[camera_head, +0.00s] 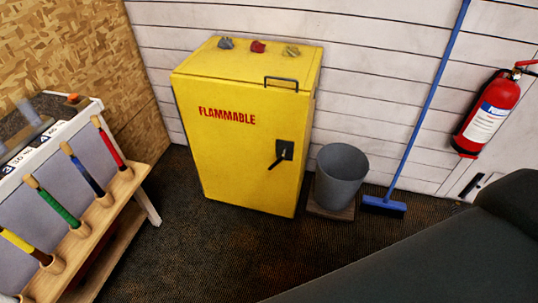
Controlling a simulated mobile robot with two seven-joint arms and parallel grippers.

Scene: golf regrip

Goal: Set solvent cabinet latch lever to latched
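The yellow solvent cabinet (235,150) stands against the white wall, with FLAMMABLE in red on its front. Its door looks closed. The black latch lever (277,162) sits on a dark plate (285,150) at the right side of the door. The lever slants down and to the left from the plate. A dark handle bar (281,82) is near the top right edge of the cabinet. Neither of my grippers shows in this view.
A grey bucket (341,175) stands on a low base right of the cabinet. A blue broom (418,120) leans on the wall, beside a red extinguisher (487,112). A wooden rack (110,205) holding several tools is at left. Dark carpet in front of the cabinet is clear.

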